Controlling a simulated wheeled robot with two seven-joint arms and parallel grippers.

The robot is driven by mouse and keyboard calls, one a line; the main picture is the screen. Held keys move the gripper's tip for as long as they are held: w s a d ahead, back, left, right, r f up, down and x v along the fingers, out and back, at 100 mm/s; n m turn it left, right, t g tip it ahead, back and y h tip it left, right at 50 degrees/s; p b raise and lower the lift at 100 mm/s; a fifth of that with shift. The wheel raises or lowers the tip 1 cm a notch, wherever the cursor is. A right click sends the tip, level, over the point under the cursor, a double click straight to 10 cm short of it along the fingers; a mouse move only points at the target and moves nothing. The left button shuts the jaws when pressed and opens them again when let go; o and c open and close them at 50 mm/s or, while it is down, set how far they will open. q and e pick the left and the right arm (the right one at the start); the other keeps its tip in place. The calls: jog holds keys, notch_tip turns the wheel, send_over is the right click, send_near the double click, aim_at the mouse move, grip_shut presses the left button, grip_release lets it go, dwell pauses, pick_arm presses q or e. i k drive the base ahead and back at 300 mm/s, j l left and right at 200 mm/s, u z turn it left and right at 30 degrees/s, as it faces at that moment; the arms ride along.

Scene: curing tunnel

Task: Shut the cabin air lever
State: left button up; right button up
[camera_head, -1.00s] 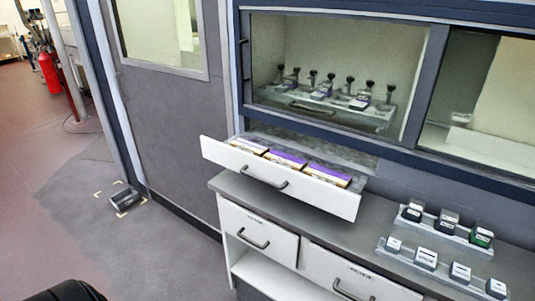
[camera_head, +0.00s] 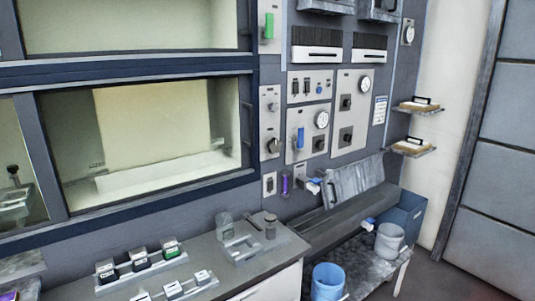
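Several coloured levers show on the wall panel, and I cannot read which label names the cabin air lever. A green lever (camera_head: 269,25) stands upright on a narrow plate at the top. A blue lever (camera_head: 301,138) is upright on a grey plate beside a round gauge (camera_head: 322,119). A small purple lever (camera_head: 285,184) is lower, above the sloped grey surface. Neither of my grippers is in view.
A counter (camera_head: 262,262) with small boxes on racks runs below the glazed window (camera_head: 150,140). A blue bucket (camera_head: 328,281) and a grey bucket (camera_head: 390,242) stand on a low bench at the right. Two small shelves (camera_head: 412,149) stick out of the right wall.

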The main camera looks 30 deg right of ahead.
aim_at(300, 142)
jog(key=z, duration=1.15)
